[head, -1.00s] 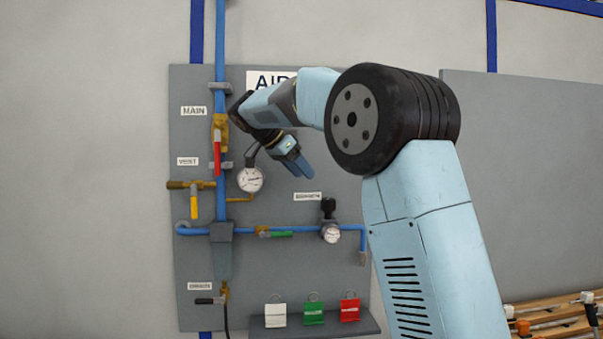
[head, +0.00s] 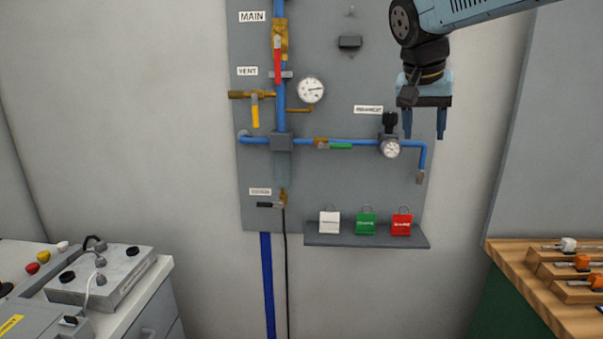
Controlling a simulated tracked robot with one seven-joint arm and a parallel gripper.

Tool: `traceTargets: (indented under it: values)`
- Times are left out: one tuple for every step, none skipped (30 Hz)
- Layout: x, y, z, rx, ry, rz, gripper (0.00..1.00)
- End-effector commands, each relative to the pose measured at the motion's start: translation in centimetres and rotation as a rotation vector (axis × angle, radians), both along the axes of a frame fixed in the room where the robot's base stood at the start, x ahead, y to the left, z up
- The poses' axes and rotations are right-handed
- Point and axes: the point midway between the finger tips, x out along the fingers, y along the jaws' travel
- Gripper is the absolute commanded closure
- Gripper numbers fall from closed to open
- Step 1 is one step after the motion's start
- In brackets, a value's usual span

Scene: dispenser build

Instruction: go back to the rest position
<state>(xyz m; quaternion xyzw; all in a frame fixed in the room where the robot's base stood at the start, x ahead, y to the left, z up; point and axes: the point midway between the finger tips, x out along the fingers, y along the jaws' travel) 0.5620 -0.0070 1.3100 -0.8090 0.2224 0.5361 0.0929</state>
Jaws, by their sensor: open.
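My gripper (head: 424,134) hangs from my arm at the upper right of the head view. Its two blue fingers point down and stand apart, with nothing between them. It shows in front of the right part of the grey air panel (head: 335,185), just right of the small regulator gauge (head: 390,148). I cannot tell how far it is from the panel. The upper part of my arm runs out of the top right of the view.
The panel carries a red-handled main valve (head: 278,60), a yellow-handled vent valve (head: 255,110) and a round gauge (head: 311,90). A bench (head: 120,315) with a control box stands left, a wooden worktop (head: 520,265) right.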

Motion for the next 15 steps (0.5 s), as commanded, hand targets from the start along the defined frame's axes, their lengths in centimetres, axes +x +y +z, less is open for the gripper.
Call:
traceTargets:
  values:
    - [-1.8,-0.3,-0.8,0.013,0.001,0.035,0.46]
    - [-2.6,-0.3,-1.4,0.019,0.001,0.061,0.46]
    - [-3.8,-0.4,-2.1,0.028,0.002,0.094,0.46]
    - [-4.6,-0.4,-2.6,0.033,0.000,0.119,0.46]
    - [-5.5,-0.4,-3.2,0.039,-0.001,0.143,0.46]
    - [-6.6,-0.4,-4.0,0.048,-0.004,0.174,0.46]
    - [-7.4,-0.4,-4.5,0.051,-0.008,0.198,0.46]
    - [-8.2,-0.4,-5.1,0.056,-0.011,0.221,0.46]
    - [-9.3,-0.3,-6.0,0.060,-0.016,0.253,0.46]
    - [-10.1,-0.3,-6.6,0.064,-0.021,0.274,0.46]
    - [-10.9,-0.2,-7.3,0.067,-0.026,0.296,0.46]
    - [-11.9,-0.1,-8.2,0.070,-0.033,0.325,0.46]
    - [-12.6,0.0,-8.8,0.072,-0.039,0.345,0.46]
    - [-13.3,0.0,-9.4,0.073,-0.046,0.364,0.46]
    - [-14.1,0.2,-10.2,0.074,-0.053,0.387,0.46]
